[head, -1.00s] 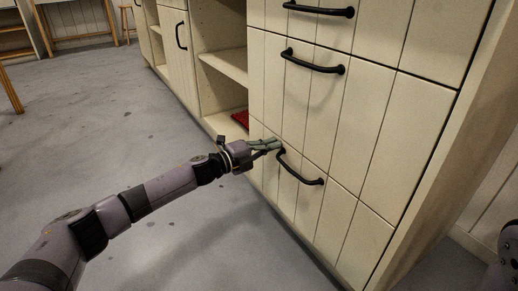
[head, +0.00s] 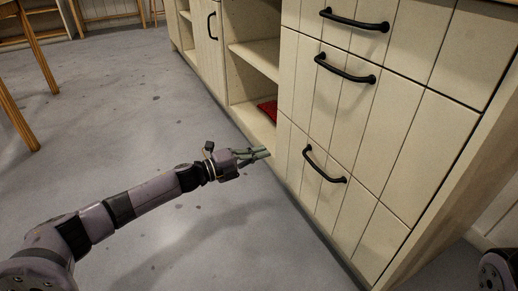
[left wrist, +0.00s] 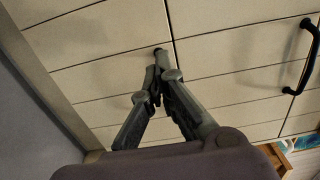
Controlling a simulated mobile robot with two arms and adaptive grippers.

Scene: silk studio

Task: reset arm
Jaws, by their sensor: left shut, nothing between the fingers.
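My left gripper (head: 262,154) is shut and empty, in front of the cream cabinet's lower part in the head view. It is left of the bottom drawer's black handle (head: 323,165) and apart from it. In the left wrist view its fingertips (left wrist: 157,66) meet before the pale drawer fronts (left wrist: 100,45), and a black handle (left wrist: 308,58) is off to the right. The bottom drawer (head: 345,205) looks closed. My right gripper is not in view; a piece of my right arm shows at the lower right.
Two more drawers with black handles (head: 345,68) (head: 354,20) are above, both looking closed. An open shelf holds a red item (head: 268,110). Wooden furniture legs (head: 18,122) stand at the far left. The grey floor (head: 120,130) between is clear.

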